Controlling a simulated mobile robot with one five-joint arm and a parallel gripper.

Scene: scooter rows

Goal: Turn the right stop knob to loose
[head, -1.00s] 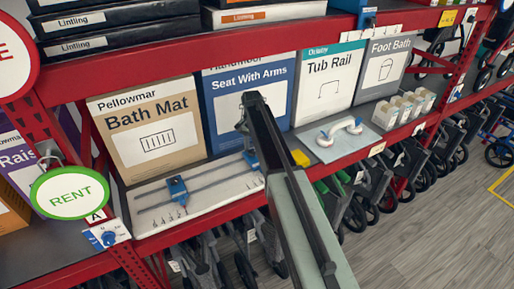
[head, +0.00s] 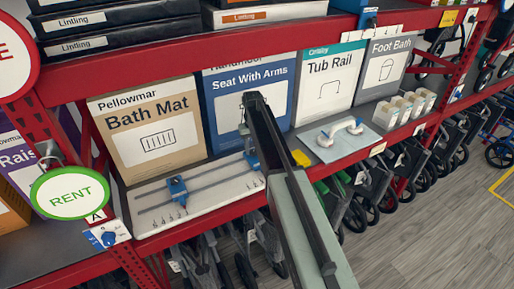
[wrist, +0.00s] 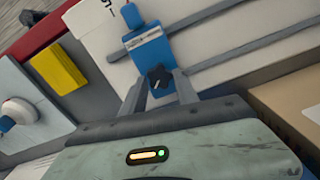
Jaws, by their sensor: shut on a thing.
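The right stop (head: 252,160) is a blue block on the two grey rails of the white board (head: 215,203), and my arm partly covers it in the head view. In the wrist view the blue right stop (wrist: 150,50) carries a small dark knob (wrist: 159,76) with a pale mark near it. My gripper (wrist: 160,82) has its two grey fingers on either side of the knob and is shut on it. The knob's exact setting is too small to read. The left stop (head: 177,189) is a similar blue block farther left on the rails.
Boxes stand behind the board: Bath Mat (head: 152,130), Seat With Arms (head: 225,82) and Tub Rail (head: 328,85). A green RENT sign (head: 69,193) hangs at left front.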

